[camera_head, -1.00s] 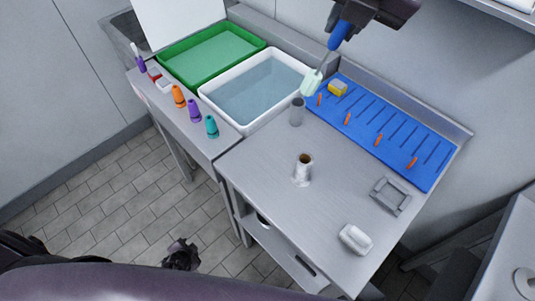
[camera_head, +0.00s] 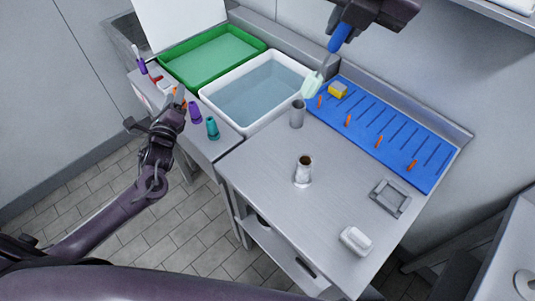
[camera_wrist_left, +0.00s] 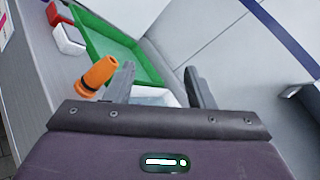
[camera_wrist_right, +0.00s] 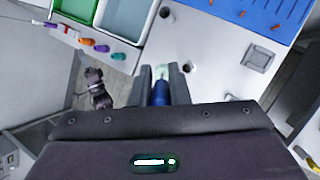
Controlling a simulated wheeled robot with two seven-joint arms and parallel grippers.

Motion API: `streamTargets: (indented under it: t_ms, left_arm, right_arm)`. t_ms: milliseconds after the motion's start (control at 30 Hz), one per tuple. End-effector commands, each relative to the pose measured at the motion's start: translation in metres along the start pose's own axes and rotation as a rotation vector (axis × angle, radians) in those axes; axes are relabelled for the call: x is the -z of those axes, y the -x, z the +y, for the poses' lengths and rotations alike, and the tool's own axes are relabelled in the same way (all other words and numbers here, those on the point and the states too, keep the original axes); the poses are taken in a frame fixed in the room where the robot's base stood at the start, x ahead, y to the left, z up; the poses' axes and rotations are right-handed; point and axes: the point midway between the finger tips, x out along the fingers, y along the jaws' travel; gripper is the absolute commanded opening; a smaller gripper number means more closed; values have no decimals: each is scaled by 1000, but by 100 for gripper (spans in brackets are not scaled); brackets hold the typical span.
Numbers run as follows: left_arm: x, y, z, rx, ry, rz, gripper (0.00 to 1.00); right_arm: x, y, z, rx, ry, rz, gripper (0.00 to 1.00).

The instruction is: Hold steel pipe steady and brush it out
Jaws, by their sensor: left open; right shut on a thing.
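A steel pipe (camera_head: 303,171) stands upright on the steel table, with brown at its open top. A second, grey cylinder (camera_head: 297,114) stands farther back beside the white basin. My right gripper (camera_head: 349,20) is shut on the blue handle of a brush (camera_head: 340,38), whose pale green bristles (camera_head: 313,83) hang down over the back of the table. The handle also shows in the right wrist view (camera_wrist_right: 160,93). My left gripper (camera_head: 175,102) is open and empty by the orange cone (camera_head: 179,96), which it partly hides. In the left wrist view the orange cone (camera_wrist_left: 97,76) is beside the left finger.
A white basin of water (camera_head: 258,90) and a green tray (camera_head: 210,55) stand at the back. Purple (camera_head: 195,112) and teal cones (camera_head: 212,128) line the left counter. A blue mat (camera_head: 385,135), grey square frame (camera_head: 390,197) and white block (camera_head: 355,240) lie right.

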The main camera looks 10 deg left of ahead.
Motion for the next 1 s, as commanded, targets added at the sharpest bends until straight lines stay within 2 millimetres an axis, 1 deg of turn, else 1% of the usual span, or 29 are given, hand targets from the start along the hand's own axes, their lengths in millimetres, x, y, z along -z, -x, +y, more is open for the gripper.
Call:
streamTargets:
  t_ms: [33, 67, 100, 133, 167, 200, 267, 300, 367, 400, 467, 500, 600, 700, 733, 800, 867, 933, 1000]
  left_arm:
    - [14, 8, -24, 61, -96, 42, 49]
    - [24, 14, -37, 97, -158, 68, 49]
    - [41, 26, -52, 141, -230, 106, 49]
    - [54, 35, -61, 173, -279, 132, 49]
    - [67, 45, -70, 204, -323, 157, 49]
    - [84, 59, -79, 243, -374, 189, 49]
    - [108, 82, -93, 301, -440, 234, 49]
    - [124, 98, -101, 340, -479, 261, 49]
    - [146, 124, -112, 397, -529, 300, 49]
    - [158, 141, -120, 434, -556, 321, 49]
    - [175, 166, -130, 486, -593, 347, 49]
    - [184, 181, -136, 518, -611, 361, 49]
    - [202, 214, -150, 586, -649, 387, 49]
    - [212, 238, -159, 633, -673, 403, 49]
    - [214, 243, -161, 643, -677, 405, 49]
    - [217, 250, -165, 660, -685, 408, 49]
    - [220, 252, -168, 667, -688, 408, 49]
    - [223, 250, -170, 670, -691, 407, 49]
    - [227, 243, -174, 670, -690, 405, 49]
  right_arm:
    - [0, 0, 0, 0, 0, 0, 0]
    - [0, 0, 0, 0, 0, 0, 0]
    - [0, 0, 0, 0, 0, 0, 0]
    - [0, 0, 0, 0, 0, 0, 0]
    - [0, 0, 0, 0, 0, 0, 0]
    - [0, 0, 0, 0, 0, 0, 0]
    - [0, 0, 0, 0, 0, 0, 0]
    - [0, 0, 0, 0, 0, 0, 0]
    - [0, 0, 0, 0, 0, 0, 0]
    - [0, 0, 0, 0, 0, 0, 0]
    - [0, 0, 0, 0, 0, 0, 0]
    - [0, 0, 0, 0, 0, 0, 0]
    - [0, 0, 0, 0, 0, 0, 0]
    - [0, 0, 0, 0, 0, 0, 0]
    - [0, 0, 0, 0, 0, 0, 0]
    - [0, 0, 0, 0, 0, 0, 0]
    - [0, 0, 0, 0, 0, 0, 0]
    - [0, 0, 0, 0, 0, 0, 0]
    - [0, 0, 0, 0, 0, 0, 0]
